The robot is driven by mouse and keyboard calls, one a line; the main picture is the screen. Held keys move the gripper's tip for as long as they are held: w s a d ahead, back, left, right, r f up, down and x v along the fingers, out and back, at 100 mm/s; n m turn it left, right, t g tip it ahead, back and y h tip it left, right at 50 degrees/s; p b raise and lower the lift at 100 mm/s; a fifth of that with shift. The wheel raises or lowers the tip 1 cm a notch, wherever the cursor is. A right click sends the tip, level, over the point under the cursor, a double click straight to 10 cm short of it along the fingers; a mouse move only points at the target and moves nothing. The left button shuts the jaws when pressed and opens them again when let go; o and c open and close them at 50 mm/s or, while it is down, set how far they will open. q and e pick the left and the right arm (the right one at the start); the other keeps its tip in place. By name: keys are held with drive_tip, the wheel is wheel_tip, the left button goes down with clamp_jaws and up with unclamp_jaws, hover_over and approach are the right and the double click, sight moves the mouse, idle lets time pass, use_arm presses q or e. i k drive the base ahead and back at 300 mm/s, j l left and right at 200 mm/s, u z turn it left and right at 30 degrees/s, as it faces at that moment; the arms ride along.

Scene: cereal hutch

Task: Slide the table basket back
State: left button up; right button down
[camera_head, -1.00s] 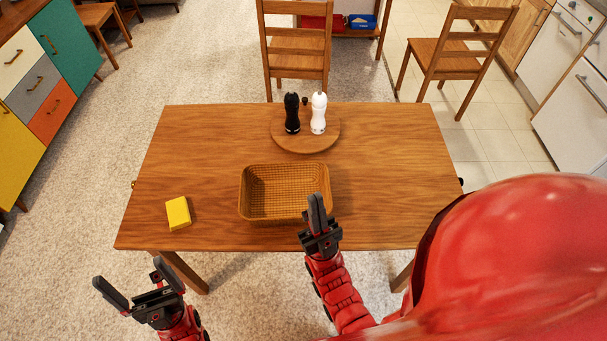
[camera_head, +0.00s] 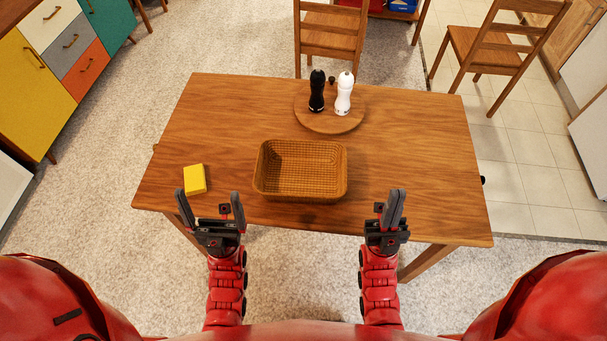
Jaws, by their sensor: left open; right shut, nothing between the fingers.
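The brown woven basket (camera_head: 300,193) sits empty and upright on the wooden table (camera_head: 420,165), near the middle of its front half. My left gripper (camera_head: 210,208) is open and empty at the table's front edge, to the left of the basket and in front of the yellow block. My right gripper (camera_head: 392,210) is shut with nothing in it, at the front edge to the right of the basket. Both grippers appear apart from the basket.
A round wooden board (camera_head: 330,120) behind the basket bears a black mill (camera_head: 317,92), a white mill (camera_head: 343,95) and a small dark item. A yellow block (camera_head: 194,179) lies left of the basket. A chair (camera_head: 331,38) stands behind the table. The table's right side is clear.

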sight(286, 171)
drive_tip(key=k+l+z, duration=0.25)
drive_tip(key=l+z, duration=0.25)
drive_tip(key=l, duration=0.15)
drive_tip(key=z, duration=0.2)
drive_tip(key=i+j, duration=0.05)
drive_tip(key=j, duration=0.05)
